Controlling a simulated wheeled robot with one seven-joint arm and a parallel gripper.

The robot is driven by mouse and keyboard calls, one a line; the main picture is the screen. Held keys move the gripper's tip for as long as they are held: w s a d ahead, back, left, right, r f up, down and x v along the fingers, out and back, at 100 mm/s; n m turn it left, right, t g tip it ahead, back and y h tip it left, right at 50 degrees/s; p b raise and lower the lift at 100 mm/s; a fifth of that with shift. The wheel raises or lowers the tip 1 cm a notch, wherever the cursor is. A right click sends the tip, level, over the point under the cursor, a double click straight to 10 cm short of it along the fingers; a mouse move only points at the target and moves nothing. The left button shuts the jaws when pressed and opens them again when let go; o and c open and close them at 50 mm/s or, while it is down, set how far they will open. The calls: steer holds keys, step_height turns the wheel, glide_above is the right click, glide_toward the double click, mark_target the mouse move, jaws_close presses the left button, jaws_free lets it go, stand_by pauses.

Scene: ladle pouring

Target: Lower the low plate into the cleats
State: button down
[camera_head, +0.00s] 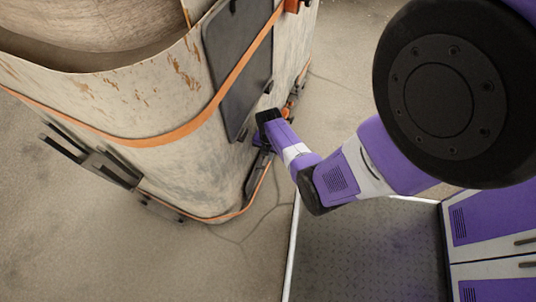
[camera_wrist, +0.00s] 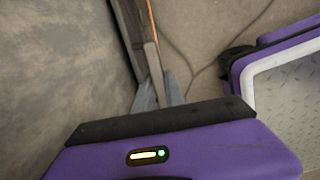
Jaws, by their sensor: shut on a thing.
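A large pale vessel (camera_head: 140,105) with orange bands stands at the left in the head view. A big dark plate (camera_head: 232,65) stands upright against its side. My gripper (camera_wrist: 160,95) is shut on a thin dark piece, taken as the low plate (camera_wrist: 137,35), seen nearly edge-on in the wrist view. In the head view my gripper is at the vessel's lower side, close to the big plate's bottom edge, and its fingertips are hidden. I cannot tell the cleats apart there, or whether the held plate touches them.
A dark bracket (camera_head: 90,160) sticks out from the vessel's left side. A patterned metal deck (camera_head: 365,250) and purple cabinets (camera_head: 495,245) are at the lower right. Cracked concrete floor (camera_head: 245,255) lies open in front of the vessel.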

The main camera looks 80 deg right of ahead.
steer(key=shift+w+d+r, duration=0.1)
steer(key=shift+w, duration=0.05)
steer(key=c, duration=1.3)
jaws_free()
steer(key=r+p, duration=0.2)
steer(key=r, duration=0.2)
steer(key=r+p, duration=0.1)
steer(key=r, duration=0.2)
steer(key=shift+s+r+p, duration=0.2)
steer(key=shift+r+p, duration=0.15)
steer(key=shift+p, duration=0.05)
steer(key=shift+a+f, duration=0.1)
steer(key=shift+a, duration=0.1)
